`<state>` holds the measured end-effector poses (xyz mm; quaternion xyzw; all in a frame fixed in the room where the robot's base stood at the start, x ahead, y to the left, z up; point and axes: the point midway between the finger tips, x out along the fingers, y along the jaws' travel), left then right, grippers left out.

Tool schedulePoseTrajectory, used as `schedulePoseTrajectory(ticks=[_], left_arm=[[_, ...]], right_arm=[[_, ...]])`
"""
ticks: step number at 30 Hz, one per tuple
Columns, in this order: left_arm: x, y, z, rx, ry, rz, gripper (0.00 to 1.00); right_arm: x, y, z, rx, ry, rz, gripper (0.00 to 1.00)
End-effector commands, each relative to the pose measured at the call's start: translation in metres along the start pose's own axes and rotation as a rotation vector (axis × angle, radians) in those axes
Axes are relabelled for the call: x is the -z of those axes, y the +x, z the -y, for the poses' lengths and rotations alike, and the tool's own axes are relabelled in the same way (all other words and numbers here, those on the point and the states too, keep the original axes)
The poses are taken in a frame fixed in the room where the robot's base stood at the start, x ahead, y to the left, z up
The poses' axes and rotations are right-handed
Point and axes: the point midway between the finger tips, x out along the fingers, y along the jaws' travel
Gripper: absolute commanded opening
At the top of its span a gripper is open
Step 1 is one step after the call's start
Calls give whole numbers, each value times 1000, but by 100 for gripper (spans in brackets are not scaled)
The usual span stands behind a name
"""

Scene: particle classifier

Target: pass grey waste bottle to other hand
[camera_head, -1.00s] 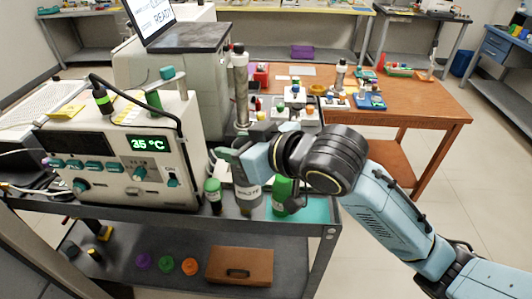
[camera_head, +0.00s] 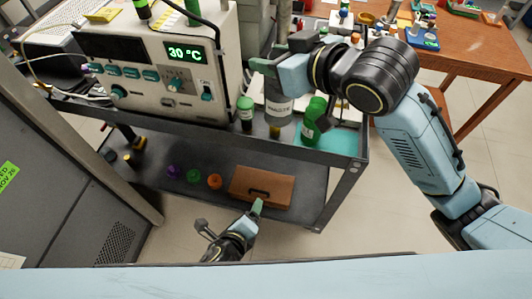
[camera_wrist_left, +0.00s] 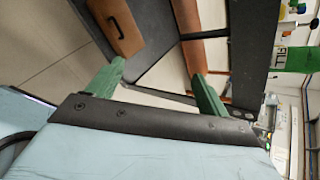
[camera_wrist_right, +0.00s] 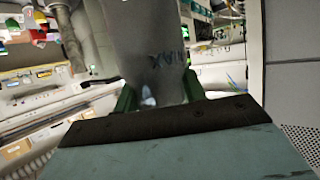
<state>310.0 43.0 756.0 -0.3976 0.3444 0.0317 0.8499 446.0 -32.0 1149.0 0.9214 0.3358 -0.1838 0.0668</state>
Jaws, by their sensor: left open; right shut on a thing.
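The right wrist view shows the grey bottle (camera_wrist_right: 148,45) between the green fingers (camera_wrist_right: 158,98). My left gripper (camera_head: 232,214) is open and empty, low in front of the cart's lower shelf, well below the bottle. The left wrist view shows its spread green fingers (camera_wrist_left: 155,85) with nothing between them.
A green-capped bottle (camera_head: 245,112) and a green bottle (camera_head: 314,120) flank the waste bottle. The heater box (camera_head: 150,75) reads 30 °C. A brown case (camera_head: 262,188) and coloured caps lie on the lower shelf. A grey cabinet (camera_head: 60,190) stands at the left.

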Motion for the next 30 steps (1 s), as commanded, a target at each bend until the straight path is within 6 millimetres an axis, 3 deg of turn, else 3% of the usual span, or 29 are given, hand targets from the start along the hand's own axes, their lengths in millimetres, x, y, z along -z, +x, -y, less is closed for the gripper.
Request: schedulePoseTrajectory(ticks=[1,6,12,18,21,25,30], left_arm=[[-8,-10,31,59,105,32,79],[-33,-56,118,208,445,184,79],[-65,-124,194,303,745,405,79],[-88,-172,230,320,894,559,79],[-94,-182,237,319,925,595,79],[-99,-179,243,317,938,610,79],[-109,-158,257,317,937,611,79]], right_arm=[[0,0,0,0,0,-1,0],[0,0,0,0,0,-1,0],[0,0,0,0,0,-1,0],[0,0,0,0,0,-1,0],[0,0,0,0,0,-1,0],[0,0,0,0,0,-1,0],[0,0,0,0,0,-1,0]])
